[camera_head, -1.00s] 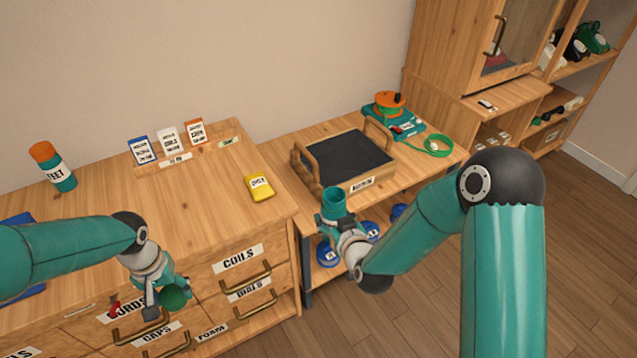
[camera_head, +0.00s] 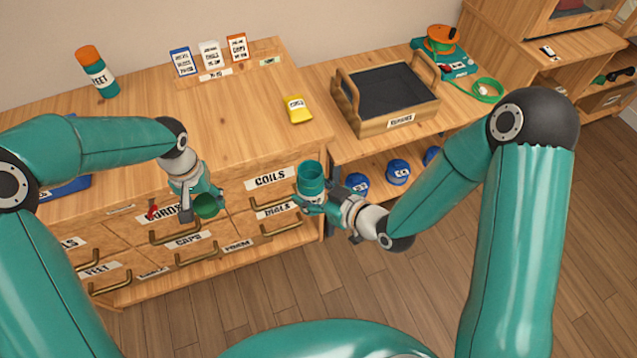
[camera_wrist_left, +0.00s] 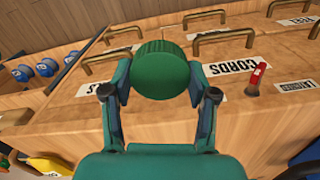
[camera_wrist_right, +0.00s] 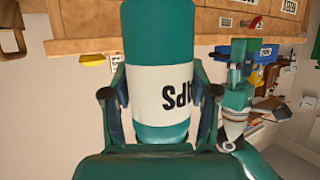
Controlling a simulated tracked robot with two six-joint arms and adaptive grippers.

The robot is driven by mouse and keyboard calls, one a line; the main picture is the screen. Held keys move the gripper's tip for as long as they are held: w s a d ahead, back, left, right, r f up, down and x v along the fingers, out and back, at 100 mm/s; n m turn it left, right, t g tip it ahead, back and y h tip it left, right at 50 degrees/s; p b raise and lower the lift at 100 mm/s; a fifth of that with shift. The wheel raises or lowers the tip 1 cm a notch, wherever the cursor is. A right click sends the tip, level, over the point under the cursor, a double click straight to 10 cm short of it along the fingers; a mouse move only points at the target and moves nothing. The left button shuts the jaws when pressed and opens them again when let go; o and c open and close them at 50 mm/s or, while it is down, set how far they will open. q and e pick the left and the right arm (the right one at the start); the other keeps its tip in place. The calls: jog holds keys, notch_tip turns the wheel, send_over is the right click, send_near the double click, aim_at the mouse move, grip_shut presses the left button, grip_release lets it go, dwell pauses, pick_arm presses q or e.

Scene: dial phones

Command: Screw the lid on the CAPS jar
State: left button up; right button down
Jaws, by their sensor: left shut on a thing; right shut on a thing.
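The CAPS jar (camera_wrist_right: 160,75) is a teal cylinder with a white label. My right gripper (camera_wrist_right: 162,100) is shut around its label band. In the head view the jar (camera_head: 311,178) is upright with an open top, in front of the cabinet's right edge. A green ridged lid (camera_wrist_left: 161,69) is between the fingers of my left gripper (camera_wrist_left: 161,85), which is shut on it. In the head view the lid (camera_head: 206,206) is in front of the drawers, left of the jar and apart from it, its green hollow side showing.
The drawer cabinet (camera_head: 225,150) with protruding brass handles stands close behind both grippers. A tray (camera_head: 345,103) sits on the right bench. The floor (camera_head: 285,290) in front is clear.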

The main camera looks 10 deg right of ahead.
pick_arm(q)
jog(key=shift+s+a+n, duration=0.2)
jog(key=shift+s+n, duration=0.1)
jog(key=shift+s, duration=0.15)
jog(key=r, duration=0.1)
jog(key=r+n, duration=0.2)
jog(key=shift+w+d+r, duration=0.3)
jog(key=shift+w+r, duration=0.1)
jog(key=w+d+r, duration=0.2)
jog(key=d+r, duration=0.5)
jog(key=d, duration=0.3)
jog(key=m, duration=0.2)
send_near(311, 190)
jog(key=w, duration=0.3)
jog(key=shift+d+r, duration=0.2)
jog(key=shift+r, duration=0.25)
jog(key=shift+s+f, duration=0.1)
jog(key=shift+f, duration=0.05)
jog(key=shift+f, duration=1.9)
